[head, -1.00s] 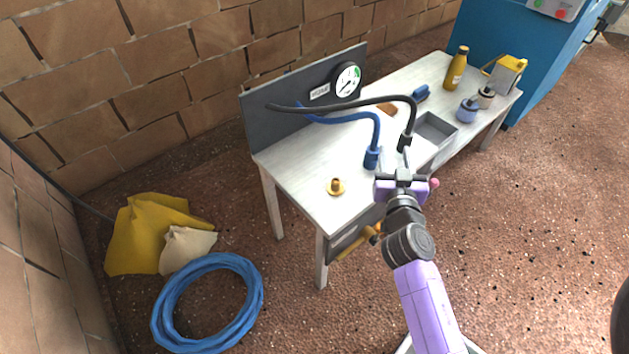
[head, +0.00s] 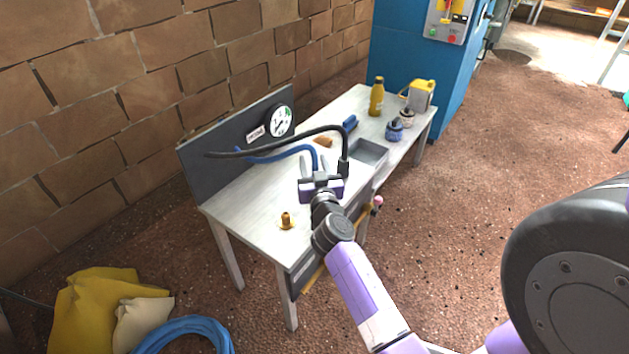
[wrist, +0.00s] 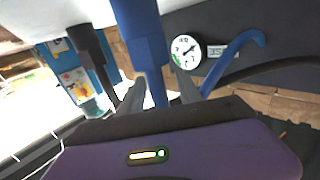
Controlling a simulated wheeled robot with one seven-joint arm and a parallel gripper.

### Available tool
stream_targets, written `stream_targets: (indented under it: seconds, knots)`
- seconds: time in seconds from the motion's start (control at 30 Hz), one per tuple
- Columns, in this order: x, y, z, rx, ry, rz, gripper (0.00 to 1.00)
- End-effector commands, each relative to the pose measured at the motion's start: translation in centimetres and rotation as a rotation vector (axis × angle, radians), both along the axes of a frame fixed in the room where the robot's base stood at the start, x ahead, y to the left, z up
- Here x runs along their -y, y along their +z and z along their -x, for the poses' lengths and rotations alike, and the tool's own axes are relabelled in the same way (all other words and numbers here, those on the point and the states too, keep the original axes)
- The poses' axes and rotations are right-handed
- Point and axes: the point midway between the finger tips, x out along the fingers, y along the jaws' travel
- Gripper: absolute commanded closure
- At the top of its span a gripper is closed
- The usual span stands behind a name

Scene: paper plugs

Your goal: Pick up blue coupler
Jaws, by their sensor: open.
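The blue coupler (wrist: 147,50) hangs at the end of the blue hose (head: 284,153), which arcs out from the bench's back panel. In the wrist view the coupler shows large, with its narrower part between my two fingers. My gripper (head: 315,164) is open, its fingers on either side of the coupler; I cannot tell whether either touches it.
A black hose with a black coupler (head: 343,169) hangs just right of my gripper. A brass fitting (head: 286,221) stands at the bench's (head: 240,205) near left. A grey tray (head: 369,152), an amber bottle (head: 376,97) and small jars stand farther right.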

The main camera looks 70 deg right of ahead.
Motion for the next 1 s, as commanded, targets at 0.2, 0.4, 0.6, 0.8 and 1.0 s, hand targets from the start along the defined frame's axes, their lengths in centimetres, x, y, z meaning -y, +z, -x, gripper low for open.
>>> stream_targets:
  seconds: [0.2, 0.4, 0.6, 0.8, 1.0]
  knots:
    - [0.71, -0.08, -0.4, -0.001, 0.0, -0.001, 0.58]
    - [0.66, -0.06, -0.39, 0.0, 0.0, 0.0, 0.74]
    - [0.65, -0.05, -0.39, 0.0, 0.0, 0.0, 1.0]
    - [0.65, -0.04, -0.39, 0.0, 0.0, 0.0, 1.0]
    - [0.65, -0.03, -0.39, 0.0, 0.0, 0.0, 1.0]
